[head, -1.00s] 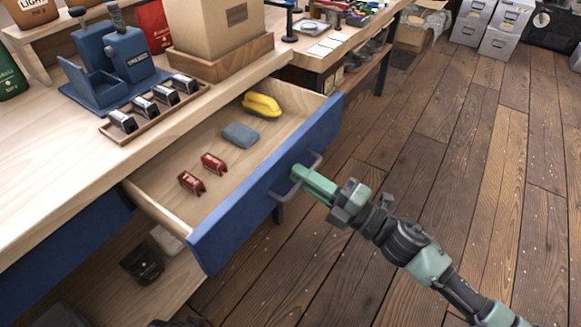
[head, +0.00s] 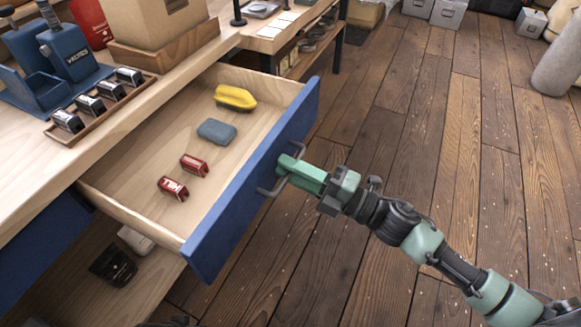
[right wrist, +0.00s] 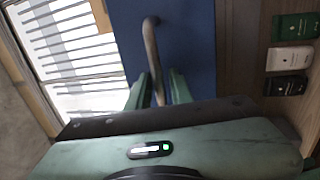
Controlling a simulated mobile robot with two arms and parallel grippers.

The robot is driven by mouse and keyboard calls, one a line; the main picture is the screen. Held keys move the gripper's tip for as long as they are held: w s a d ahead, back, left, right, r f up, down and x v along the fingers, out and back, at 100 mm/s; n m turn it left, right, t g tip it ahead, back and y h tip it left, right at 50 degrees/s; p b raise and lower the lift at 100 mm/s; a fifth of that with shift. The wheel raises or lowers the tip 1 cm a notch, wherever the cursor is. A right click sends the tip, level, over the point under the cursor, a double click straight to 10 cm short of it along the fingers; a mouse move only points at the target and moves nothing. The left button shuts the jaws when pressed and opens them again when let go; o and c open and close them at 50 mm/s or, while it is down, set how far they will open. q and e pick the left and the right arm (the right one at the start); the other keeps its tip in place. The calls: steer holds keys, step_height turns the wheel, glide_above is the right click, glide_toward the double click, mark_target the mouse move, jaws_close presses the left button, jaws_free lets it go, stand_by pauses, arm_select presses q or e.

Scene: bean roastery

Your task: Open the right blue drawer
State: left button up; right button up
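The right blue drawer (head: 232,215) stands well out from the wooden bench, its inside open to view. Its grey bar handle (head: 266,191) is on the blue front. In the right wrist view the handle (right wrist: 151,42) runs down between the two fingers (right wrist: 159,88) against the blue front. The fingers hide part of the bar.
In the drawer lie a yellow item (head: 235,97), a grey-blue block (head: 217,131) and two red items (head: 194,165). A blue machine (head: 62,62) and a tray of small metal-topped pieces (head: 58,136) stand on the bench.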

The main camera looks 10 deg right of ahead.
steer(key=shift+o, duration=0.2)
arm_select(q)
steer(key=shift+r, duration=0.7)
arm_select(e)
steer(key=v, duration=0.7)
steer(key=shift+s+d, duration=0.25)
steer(key=shift+d, duration=0.05)
arm_select(q)
steer(key=shift+a, duration=0.1)
